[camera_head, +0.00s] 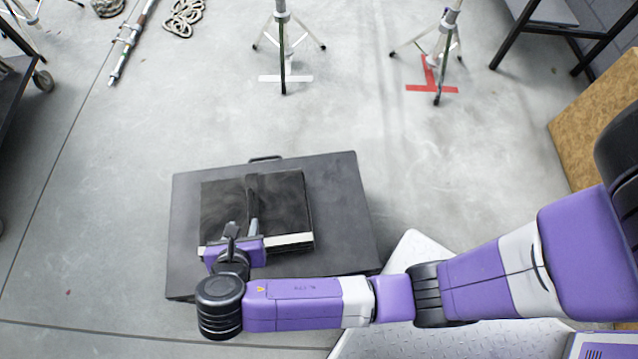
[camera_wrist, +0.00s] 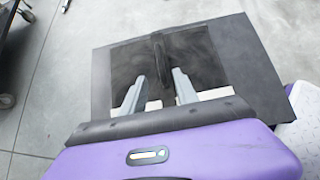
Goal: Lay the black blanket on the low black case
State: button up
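The black blanket (camera_head: 285,205) is a folded square with a pale band along its near edge. It lies flat on the low black case (camera_head: 345,210), within the lid, towards the left. The blanket (camera_wrist: 200,60) and case (camera_wrist: 250,75) also show in the wrist view. A narrow dark upright ridge stands on the blanket. My gripper (camera_head: 245,220) is over the blanket's near part. In the wrist view my gripper (camera_wrist: 159,76) has its two grey fingers apart, with the ridge between them and gaps at both sides. Whether the fingertips touch the blanket is unclear.
A light stand (camera_head: 282,45) and another stand (camera_head: 440,50) are on the floor beyond the case. A pale tread-plate surface (camera_head: 410,255) lies at the case's right. A brown board (camera_head: 600,120) is at the far right. The floor left of the case is clear.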

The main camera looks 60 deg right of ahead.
jog(key=s+d+f+m+y, duration=0.1)
jog(key=s+d+f, duration=0.1)
jog(key=s+d+f+m+y, duration=0.1)
jog(key=s+d+f+m, duration=0.1)
jog(key=s, duration=0.1)
jog(key=shift+d+f+m+t+y, duration=0.2)
jog(key=shift+f+m+t+y, duration=0.1)
jog(key=shift+f+t, duration=0.1)
jog(key=s+m, duration=0.1)
jog(key=s, duration=0.1)
jog(key=s+d+m+y, duration=0.1)
jog(key=m, duration=0.1)
jog(key=shift+s+d+f+t+y, duration=0.2)
jog(key=shift+s+t+y, duration=0.1)
jog(key=shift+s, duration=0.05)
jog(key=s+d+r+m+t, duration=0.1)
jog(key=s+r+m+t, duration=0.1)
jog(key=s+r+m, duration=0.3)
jog(key=s+d+r+m+t+y, duration=0.1)
jog(key=s+r+m+t, duration=0.2)
jog(key=s+r+m, duration=0.2)
jog(key=s+d+r+m+t+y, duration=0.1)
jog(key=s+r+m, duration=0.4)
jog(key=r+m, duration=0.5)
notch_tip(320, 180, up, 5)
jog(key=shift+s+d+f+t, duration=0.1)
jog(key=shift+s+d+t, duration=0.1)
jog(key=shift+d+t, duration=0.4)
jog(key=shift+a, duration=0.1)
